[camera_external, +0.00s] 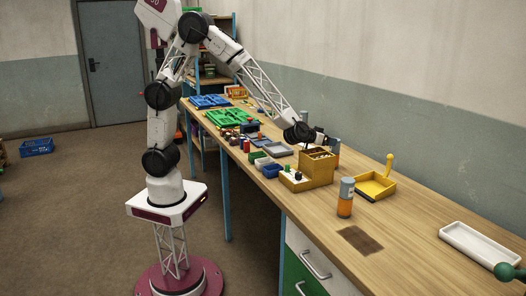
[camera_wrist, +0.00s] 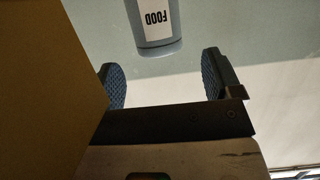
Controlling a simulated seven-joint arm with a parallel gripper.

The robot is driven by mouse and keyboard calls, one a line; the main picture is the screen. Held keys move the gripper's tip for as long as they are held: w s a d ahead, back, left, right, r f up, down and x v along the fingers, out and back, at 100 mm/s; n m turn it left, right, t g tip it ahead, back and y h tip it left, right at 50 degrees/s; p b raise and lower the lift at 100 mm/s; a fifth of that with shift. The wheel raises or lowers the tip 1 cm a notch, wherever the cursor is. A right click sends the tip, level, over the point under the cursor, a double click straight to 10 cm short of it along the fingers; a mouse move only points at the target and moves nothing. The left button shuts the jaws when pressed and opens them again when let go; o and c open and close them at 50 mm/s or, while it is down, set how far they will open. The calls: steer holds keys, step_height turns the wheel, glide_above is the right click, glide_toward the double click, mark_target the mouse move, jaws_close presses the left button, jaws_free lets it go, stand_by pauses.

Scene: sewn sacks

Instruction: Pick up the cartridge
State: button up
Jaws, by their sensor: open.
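A grey rounded canister with a white FOOD label (camera_wrist: 160,28) shows at the top of the wrist view, beyond the fingertips; I take it for the cartridge but cannot be sure. My gripper (camera_wrist: 164,80) is open, its two dark ribbed pads apart with nothing between them. In the external view my gripper (camera_external: 320,139) is low over the bench, beside the wooden box. A grey-and-orange canister (camera_external: 336,147) stands just behind it, partly hidden. A similar grey-and-orange canister (camera_external: 345,198) stands upright nearer the bench's front edge.
The wooden box (camera_external: 316,169) stands close to my gripper; a brown surface (camera_wrist: 45,80) fills the wrist view's left side. A yellow tray (camera_external: 376,185) and a white tray (camera_external: 480,245) lie to the right. Green trays (camera_external: 232,119) and small items crowd the far bench.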

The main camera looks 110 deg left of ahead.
steer(key=shift+w+a+f, duration=0.1)
steer(key=shift+w+a, duration=0.05)
steer(key=shift+a, duration=0.05)
stand_by(0.3)
steer(key=shift+x, duration=2.45)
steer(key=c, duration=1.5)
step_height(320, 180, up, 18)
